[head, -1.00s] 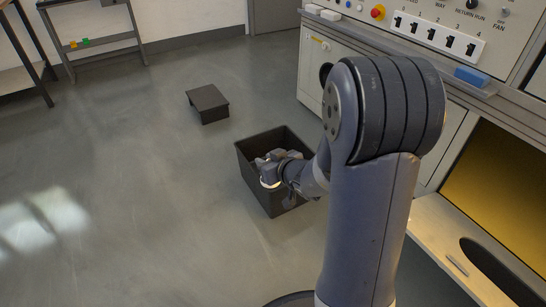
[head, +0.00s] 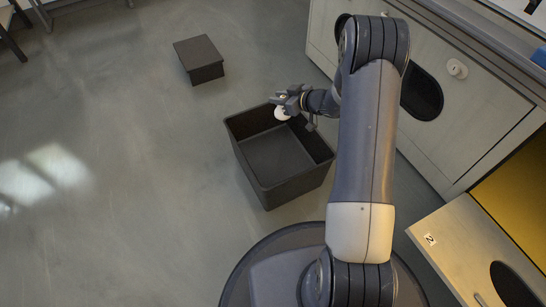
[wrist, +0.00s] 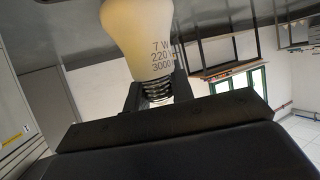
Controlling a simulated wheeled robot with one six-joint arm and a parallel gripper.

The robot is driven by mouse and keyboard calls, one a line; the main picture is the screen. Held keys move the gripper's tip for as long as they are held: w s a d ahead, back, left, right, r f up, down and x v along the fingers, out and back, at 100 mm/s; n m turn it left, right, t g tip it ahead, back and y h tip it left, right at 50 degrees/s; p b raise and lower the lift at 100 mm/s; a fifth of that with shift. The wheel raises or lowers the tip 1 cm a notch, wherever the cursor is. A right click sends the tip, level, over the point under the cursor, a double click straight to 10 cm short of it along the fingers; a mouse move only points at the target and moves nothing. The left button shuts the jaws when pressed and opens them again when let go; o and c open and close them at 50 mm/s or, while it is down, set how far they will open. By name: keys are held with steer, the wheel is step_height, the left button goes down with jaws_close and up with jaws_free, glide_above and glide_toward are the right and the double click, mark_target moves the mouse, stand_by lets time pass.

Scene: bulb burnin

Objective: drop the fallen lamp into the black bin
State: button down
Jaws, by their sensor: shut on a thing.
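The lamp is a white bulb (head: 283,113) with a screw base. In the wrist view the bulb (wrist: 140,32) shows large, with "7 W 220" printed on its glass. My gripper (head: 288,100) is shut on its threaded base; the jaws also show in the wrist view (wrist: 155,88). The black bin (head: 262,152) is an open box on the floor, and it looks empty inside. In the head view the lamp appears over the bin's far inner wall, with my gripper at the far rim. Its height above the bin is hard to tell.
A low dark step (head: 200,60) stands on the floor beyond the bin. The floor left of the bin is clear.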

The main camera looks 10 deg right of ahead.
steer(key=f, duration=0.3)
steer(key=shift+w+f+n+g+y, duration=0.25)
steer(key=shift+w+n+g+y, duration=0.05)
steer(key=shift+g, duration=0.1)
steer(key=shift+f+b, duration=0.55)
steer(key=shift+f, duration=2.35)
steer(key=c, duration=1.1)
jaws_free()
steer(key=shift+c, duration=0.2)
steer(key=p+v, duration=0.3)
steer(key=v, duration=0.8)
steer(key=shift+f, duration=0.1)
